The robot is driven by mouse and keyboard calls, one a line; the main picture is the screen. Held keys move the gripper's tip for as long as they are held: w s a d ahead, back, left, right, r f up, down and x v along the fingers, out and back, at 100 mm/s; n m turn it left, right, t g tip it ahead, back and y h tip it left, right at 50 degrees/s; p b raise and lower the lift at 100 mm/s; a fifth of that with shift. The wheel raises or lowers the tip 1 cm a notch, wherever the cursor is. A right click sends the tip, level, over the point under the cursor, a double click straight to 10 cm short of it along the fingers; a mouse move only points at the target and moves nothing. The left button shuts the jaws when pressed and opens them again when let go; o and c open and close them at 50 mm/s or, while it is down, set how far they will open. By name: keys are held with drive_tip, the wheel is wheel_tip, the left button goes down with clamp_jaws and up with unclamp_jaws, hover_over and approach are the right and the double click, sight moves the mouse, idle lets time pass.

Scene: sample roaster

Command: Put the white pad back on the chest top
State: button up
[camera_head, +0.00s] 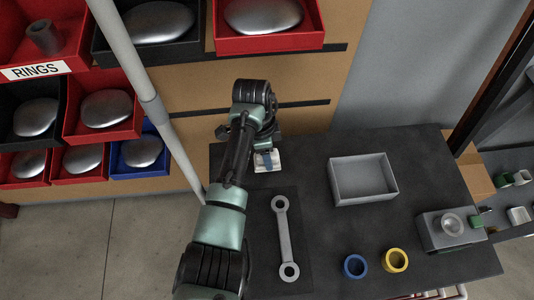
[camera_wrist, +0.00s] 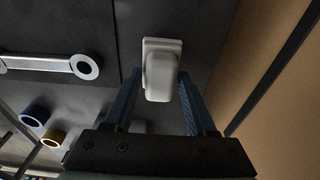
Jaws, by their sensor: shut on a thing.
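The white pad (camera_head: 275,166) is at the back left of the dark chest top (camera_head: 310,150) in the head view. My gripper (camera_head: 265,156) reaches it from above and is shut on it, with a blue finger showing against the white. In the wrist view the white pad (camera_wrist: 161,76) shows as a pale block with a wider flange at its far end, between the two blue fingers of my gripper (camera_wrist: 160,88). I cannot tell whether its underside touches the chest top. My arm hides part of the top's left side.
A long grey wrench (camera_head: 284,240) lies on a dark mat near the pad. A grey open tray (camera_head: 363,195), a blue ring (camera_head: 355,266), a yellow ring (camera_head: 395,260) and a grey block with a round cup (camera_head: 450,225) stand farther right. Shelves with bins rise behind.

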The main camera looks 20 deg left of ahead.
drive_tip(key=shift+w+a+f, duration=0.1)
drive_tip(key=shift+w+f, duration=0.1)
drive_tip(key=shift+f, duration=0.6)
drive_tip(key=shift+f, duration=0.1)
drive_tip(key=o, duration=1.3)
drive_tip(key=r, duration=0.4)
drive_tip(key=a+r+p, duration=0.1)
drive_tip(key=r, duration=0.7)
drive_tip(key=shift+s+a+r, duration=0.1)
drive_tip(key=shift+s+a, duration=0.05)
drive_tip(key=shift+s, duration=0.15)
